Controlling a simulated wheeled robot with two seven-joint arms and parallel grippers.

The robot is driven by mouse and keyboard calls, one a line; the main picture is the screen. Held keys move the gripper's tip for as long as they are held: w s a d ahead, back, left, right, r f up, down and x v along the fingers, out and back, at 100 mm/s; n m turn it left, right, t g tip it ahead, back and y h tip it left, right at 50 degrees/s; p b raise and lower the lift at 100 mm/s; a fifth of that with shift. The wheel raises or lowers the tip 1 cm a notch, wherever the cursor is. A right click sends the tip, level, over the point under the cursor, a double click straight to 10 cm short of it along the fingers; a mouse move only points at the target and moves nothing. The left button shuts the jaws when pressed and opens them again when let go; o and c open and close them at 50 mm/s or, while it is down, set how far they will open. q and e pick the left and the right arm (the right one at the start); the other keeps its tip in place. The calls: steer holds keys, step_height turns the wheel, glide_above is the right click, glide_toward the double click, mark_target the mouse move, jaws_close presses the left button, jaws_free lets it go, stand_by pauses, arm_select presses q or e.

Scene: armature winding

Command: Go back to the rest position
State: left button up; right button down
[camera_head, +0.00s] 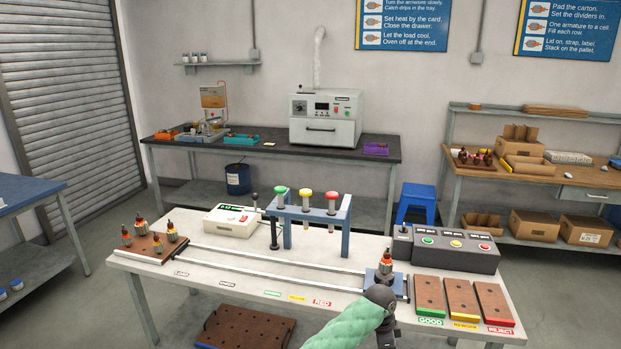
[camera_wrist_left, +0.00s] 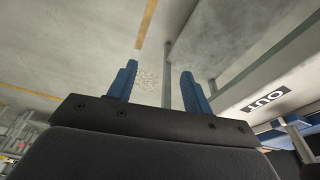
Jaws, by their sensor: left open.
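My left gripper (camera_wrist_left: 158,68) shows in the left wrist view with its two blue fingers apart and nothing between them. Pale floor and a grey post lie beyond it. In the head view, one of my arms with a green sleeve reaches in from the bottom, its dark joint just in front of the blue carriage at the right end of the rails. No gripper fingers show in that view. An armature (camera_head: 386,262) stands upright on that carriage, its lower part partly covered by my arm. My right gripper is not seen.
The white worktable (camera_head: 180,278) carries a wooden board (camera_head: 141,246) with several armatures, a blue frame (camera_head: 345,213), a button box (camera_head: 447,250) and three sorting trays (camera_head: 464,296). A perforated brown board (camera_head: 250,328) sits low at the front. Open floor lies left.

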arm_select(q)
steer(key=s+a+f+n, duration=0.3)
steer(key=s+a+f, duration=0.3)
steer(key=f, duration=0.4)
steer(key=s+a+f+n+t+h, duration=0.1)
steer(key=s+a+f+n, duration=0.4)
steer(key=f, duration=0.5)
steer(key=s+a+f+n, duration=0.2)
steer(key=s+a+f, duration=0.45)
steer(key=f, duration=0.35)
steer(key=s+a+f+n+y, duration=0.1)
steer(key=s+a+f+n, duration=0.1)
steer(key=s+a+f, duration=0.3)
steer(key=s+a+f+n+y, duration=0.1)
steer(key=s+a+f, duration=0.3)
steer(key=s+a, duration=0.6)
steer(key=s+a+f+n+t, duration=0.1)
steer(key=s+a+f+n, duration=0.2)
steer(key=s, duration=1)
steer(key=a+f, duration=0.2)
steer(key=a, duration=0.3)
steer(key=shift+a+f+n+y, duration=0.3)
steer(key=shift+a+f+y, duration=0.05)
steer(key=shift+y, duration=0.05)
